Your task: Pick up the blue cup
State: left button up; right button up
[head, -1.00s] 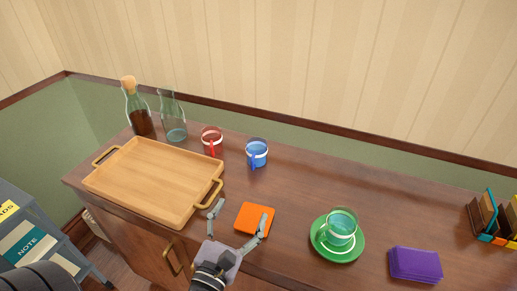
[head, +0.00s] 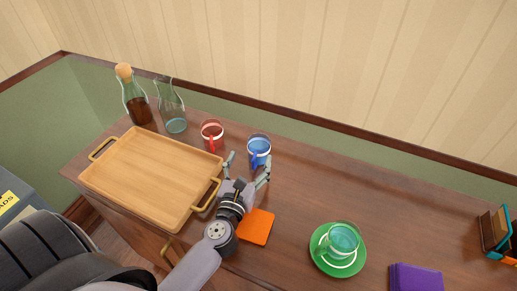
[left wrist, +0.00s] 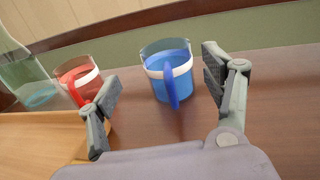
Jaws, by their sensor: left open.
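The blue cup (head: 258,149) stands upright on the wooden cabinet top, with a white band and a blue handle facing me. It also shows in the left wrist view (left wrist: 170,72), ahead of and between the fingers. My left gripper (head: 246,170) is open and empty, just on the near side of the cup. In the left wrist view my left gripper (left wrist: 160,100) has its right finger close to the cup's right side. I cannot tell whether any finger touches it. My right gripper is not in view.
A red cup (head: 212,134) stands just left of the blue cup. A wooden tray (head: 150,178) lies to the left, with a bottle (head: 137,103) and a carafe (head: 174,117) behind it. An orange square (head: 257,227) lies below my gripper. A green saucer (head: 325,264) with a cup is right.

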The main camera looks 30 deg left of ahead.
aim_at(256, 151)
pick_arm(q)
jog(key=shift+x, duration=1.15)
jog(key=x, duration=0.3)
jog(key=p+x, duration=0.1)
jog(key=shift+w+d, duration=0.3)
jog(key=shift+w+f, duration=0.1)
jog(key=shift+w, duration=0.15)
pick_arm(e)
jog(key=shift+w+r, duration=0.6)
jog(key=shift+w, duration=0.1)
pick_arm(q)
jog(key=shift+s, duration=0.1)
jog(key=shift+c, duration=0.3)
jog(key=c, duration=1.2)
jog(key=shift+c, duration=0.6)
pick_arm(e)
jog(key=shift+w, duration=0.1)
